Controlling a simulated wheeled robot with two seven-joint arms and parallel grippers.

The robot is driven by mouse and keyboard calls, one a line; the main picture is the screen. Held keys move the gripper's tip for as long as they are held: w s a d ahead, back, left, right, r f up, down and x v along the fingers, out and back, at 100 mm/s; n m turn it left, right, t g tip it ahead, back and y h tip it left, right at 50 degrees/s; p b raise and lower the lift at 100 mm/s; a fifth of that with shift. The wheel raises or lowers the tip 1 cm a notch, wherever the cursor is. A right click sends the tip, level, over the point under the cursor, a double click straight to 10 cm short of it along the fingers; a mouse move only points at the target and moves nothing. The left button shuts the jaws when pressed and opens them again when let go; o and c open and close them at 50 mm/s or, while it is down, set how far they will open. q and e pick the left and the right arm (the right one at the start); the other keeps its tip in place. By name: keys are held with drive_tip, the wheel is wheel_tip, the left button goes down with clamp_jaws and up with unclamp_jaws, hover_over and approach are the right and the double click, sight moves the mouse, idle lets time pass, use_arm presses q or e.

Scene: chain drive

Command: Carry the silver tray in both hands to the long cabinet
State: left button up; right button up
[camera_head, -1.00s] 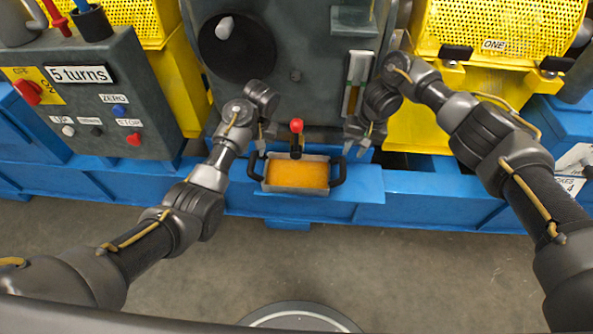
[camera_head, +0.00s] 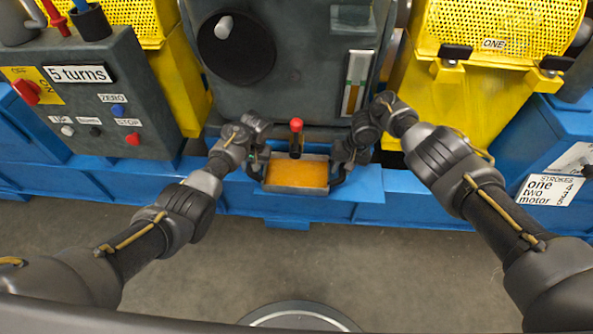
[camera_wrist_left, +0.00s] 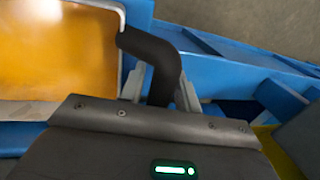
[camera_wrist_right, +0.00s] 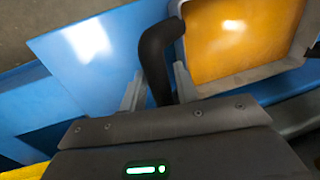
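The silver tray (camera_head: 296,189) holds an orange-yellow layer and sits on a blue ledge in front of the grey machine. It has a black handle at each side. My left gripper (camera_head: 257,165) is at the left handle; in the left wrist view its fingers (camera_wrist_left: 160,90) stand either side of the black handle (camera_wrist_left: 158,58). My right gripper (camera_head: 346,165) is at the right handle; in the right wrist view its fingers (camera_wrist_right: 157,90) straddle the black handle (camera_wrist_right: 153,50), with a small gap. Both look open. I cannot pick out the long cabinet.
A red-knobbed lever (camera_head: 296,126) stands just behind the tray. A grey control box (camera_head: 95,95) is at left, yellow guards (camera_head: 490,40) and a blue housing (camera_head: 565,150) at right. The blue base (camera_head: 420,200) runs across; grey floor (camera_head: 420,265) in front is clear.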

use_arm(q)
drive_tip(key=shift+f, duration=0.25)
use_arm(e)
drive_tip(key=shift+f, duration=0.25)
use_arm(q)
clamp_jaws()
use_arm(e)
clamp_jaws()
